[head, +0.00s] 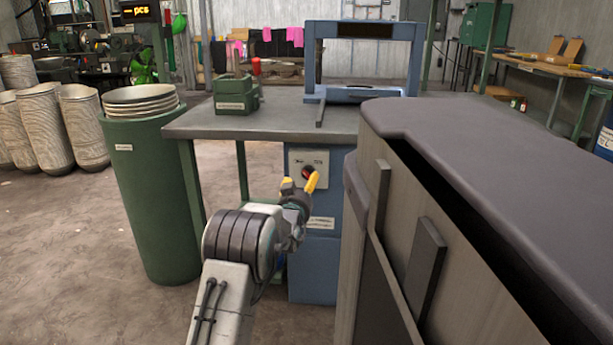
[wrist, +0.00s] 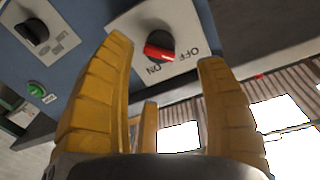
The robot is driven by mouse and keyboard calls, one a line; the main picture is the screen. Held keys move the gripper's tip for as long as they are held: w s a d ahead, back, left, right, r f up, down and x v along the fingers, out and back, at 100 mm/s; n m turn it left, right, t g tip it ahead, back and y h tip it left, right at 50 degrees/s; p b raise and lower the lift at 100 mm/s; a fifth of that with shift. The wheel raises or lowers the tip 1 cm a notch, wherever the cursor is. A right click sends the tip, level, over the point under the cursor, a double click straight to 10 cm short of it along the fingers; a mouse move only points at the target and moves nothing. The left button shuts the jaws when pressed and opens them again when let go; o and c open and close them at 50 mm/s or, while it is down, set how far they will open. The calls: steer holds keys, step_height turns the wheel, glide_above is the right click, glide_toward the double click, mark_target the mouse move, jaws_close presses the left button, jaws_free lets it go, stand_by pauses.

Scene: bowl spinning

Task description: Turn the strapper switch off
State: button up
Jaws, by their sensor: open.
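The strapper switch is a rotary knob (wrist: 159,50) with a red face and black body on a light plate (wrist: 187,25) marked ON and OFF. The lettering looks inverted in the wrist view. I cannot tell for certain which mark the knob points at. In the head view the switch plate (head: 309,158) is on the blue cabinet front under the strapper's table, with the knob partly behind my gripper. My gripper (head: 300,184) has yellow fingers spread apart, and it is empty. In the wrist view the gripper (wrist: 165,52) has the knob beyond and between its fingertips; contact is not visible.
The strapper's blue arch (head: 313,60) stands on the grey tabletop (head: 270,122). A large grey-topped cabinet (head: 480,150) stands close on the right. A green bin (head: 150,200) stands left. A black switch (wrist: 32,32) and green button (wrist: 37,88) are on another panel part.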

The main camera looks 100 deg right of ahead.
mark_target(306, 177)
steer(key=shift+s+d, duration=0.15)
steer(key=shift+d, duration=0.45)
steer(key=shift+b+x, duration=0.75)
steer(key=shift+x, duration=2.25)
steer(key=shift+c, duration=0.3)
steer(key=c, duration=1.1)
steer(key=n, duration=0.5)
steer(key=shift+c, duration=0.2)
